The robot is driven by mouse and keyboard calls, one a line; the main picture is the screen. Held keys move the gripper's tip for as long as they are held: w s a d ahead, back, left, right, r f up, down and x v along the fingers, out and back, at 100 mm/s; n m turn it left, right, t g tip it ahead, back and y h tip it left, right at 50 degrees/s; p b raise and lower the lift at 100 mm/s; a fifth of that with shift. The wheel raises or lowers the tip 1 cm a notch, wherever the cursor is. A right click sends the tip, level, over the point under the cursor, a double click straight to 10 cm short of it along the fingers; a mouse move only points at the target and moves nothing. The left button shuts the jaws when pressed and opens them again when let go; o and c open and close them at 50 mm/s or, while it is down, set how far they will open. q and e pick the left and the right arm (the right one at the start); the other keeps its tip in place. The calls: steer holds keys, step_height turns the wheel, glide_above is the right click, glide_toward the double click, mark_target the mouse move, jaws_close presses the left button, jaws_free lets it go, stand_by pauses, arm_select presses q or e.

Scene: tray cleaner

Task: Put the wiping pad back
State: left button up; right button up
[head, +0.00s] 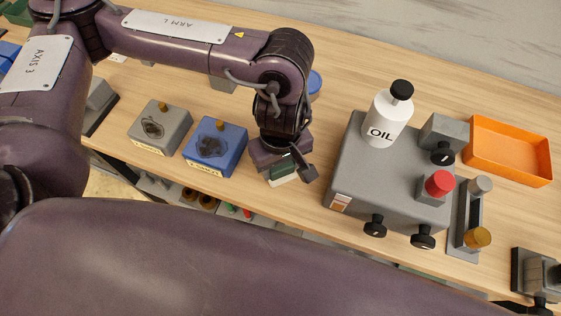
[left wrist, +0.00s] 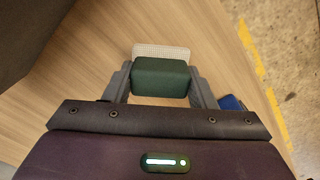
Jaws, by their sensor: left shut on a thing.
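The wiping pad has a dark green block (left wrist: 162,77) and a pale, white textured pad (left wrist: 162,51) on its far side. In the left wrist view it sits between the two grey fingers of my left gripper (left wrist: 160,82), which is shut on the green block. In the head view, my left gripper (head: 287,172) points down near the table's front edge, with the green block (head: 283,168) partly hidden by it. I cannot tell whether the pad touches the table. My right gripper is not in view.
A grey box (head: 360,171) with a white OIL bottle (head: 385,122) on top stands to the right. An orange tray (head: 548,165) lies at the far right. A blue block (head: 216,150) and a grey block (head: 160,130) stand left of the gripper.

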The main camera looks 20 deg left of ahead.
arm_select(q)
steer(key=shift+f, duration=0.2)
steer(key=o, duration=0.9)
steer(key=shift+r, duration=0.15)
steer(key=shift+r, duration=0.25)
step_height(320, 180, up, 12)
steer(key=shift+f, duration=0.15)
